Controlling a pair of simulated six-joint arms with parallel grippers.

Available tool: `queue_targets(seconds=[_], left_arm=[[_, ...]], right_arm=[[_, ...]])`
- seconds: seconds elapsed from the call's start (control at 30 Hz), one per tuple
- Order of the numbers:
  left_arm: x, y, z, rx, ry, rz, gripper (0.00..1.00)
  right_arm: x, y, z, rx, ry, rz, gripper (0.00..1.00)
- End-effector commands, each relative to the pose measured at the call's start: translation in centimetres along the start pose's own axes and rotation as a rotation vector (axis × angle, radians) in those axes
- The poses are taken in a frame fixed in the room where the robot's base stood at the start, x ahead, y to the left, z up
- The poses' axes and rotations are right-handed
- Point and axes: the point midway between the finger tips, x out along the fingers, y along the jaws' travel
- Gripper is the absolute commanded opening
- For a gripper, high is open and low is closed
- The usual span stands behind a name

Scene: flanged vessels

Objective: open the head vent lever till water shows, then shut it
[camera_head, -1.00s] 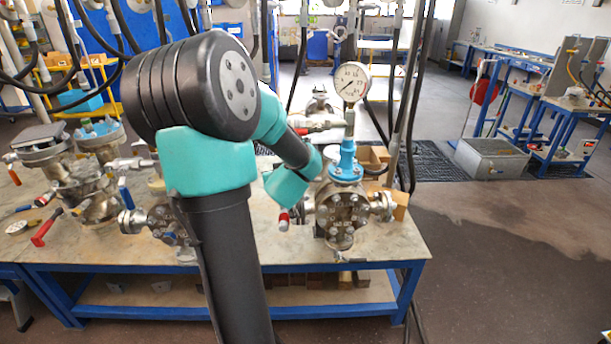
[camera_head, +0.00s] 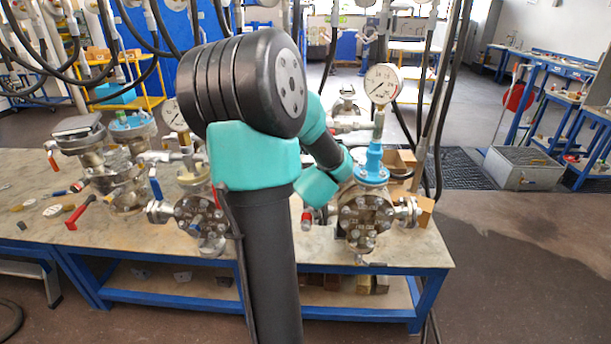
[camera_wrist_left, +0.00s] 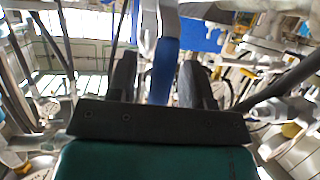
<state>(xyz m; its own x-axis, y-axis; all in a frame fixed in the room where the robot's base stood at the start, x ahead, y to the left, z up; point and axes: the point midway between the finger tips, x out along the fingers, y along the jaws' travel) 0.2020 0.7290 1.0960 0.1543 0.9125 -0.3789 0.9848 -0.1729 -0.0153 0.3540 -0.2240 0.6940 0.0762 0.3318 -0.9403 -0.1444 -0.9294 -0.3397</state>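A flanged vessel (camera_head: 366,222) with a round bolted cover stands at the right of the bench, with a blue fitting (camera_head: 372,168) and a pressure gauge (camera_head: 382,84) above it. A red-tipped lever (camera_head: 306,219) shows at its left, below the teal end of my arm. My left gripper (camera_wrist_left: 158,72) shows in the left wrist view with its two black fingers apart. A blue lever-like strip (camera_wrist_left: 164,68) appears in the gap between them; I cannot tell whether they touch it. In the head view my arm hides the fingers. I see no water. My right gripper is out of view.
Another flanged vessel (camera_head: 200,216) stands left of my arm, with a blue lever (camera_head: 155,189) near it. Loose tools, including a red-handled one (camera_head: 80,213), lie on the bench (camera_head: 110,245). Hoses hang behind. A grey tank (camera_head: 522,170) stands on the floor at right.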

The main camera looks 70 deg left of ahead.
Motion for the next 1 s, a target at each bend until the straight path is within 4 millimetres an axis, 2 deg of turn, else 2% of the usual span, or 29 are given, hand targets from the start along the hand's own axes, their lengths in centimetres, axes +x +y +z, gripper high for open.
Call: queue_targets(seconds=[0.2, 0.37, 0.57, 1.0], left_arm=[[-0.1, 0.0, 0.0, -0.001, -0.001, 0.0, 0.46], [-0.9, 0.0, 0.0, -0.002, 0.001, 0.001, 0.46], [-3.5, 0.0, -0.1, -0.003, 0.001, 0.002, 0.46], [-10.7, 0.1, -0.1, -0.003, 0.003, 0.003, 0.46]], right_arm=[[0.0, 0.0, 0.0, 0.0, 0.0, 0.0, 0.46], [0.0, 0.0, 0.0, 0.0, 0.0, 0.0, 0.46], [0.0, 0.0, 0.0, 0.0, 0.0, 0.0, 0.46], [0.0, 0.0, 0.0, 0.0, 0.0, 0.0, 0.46]])
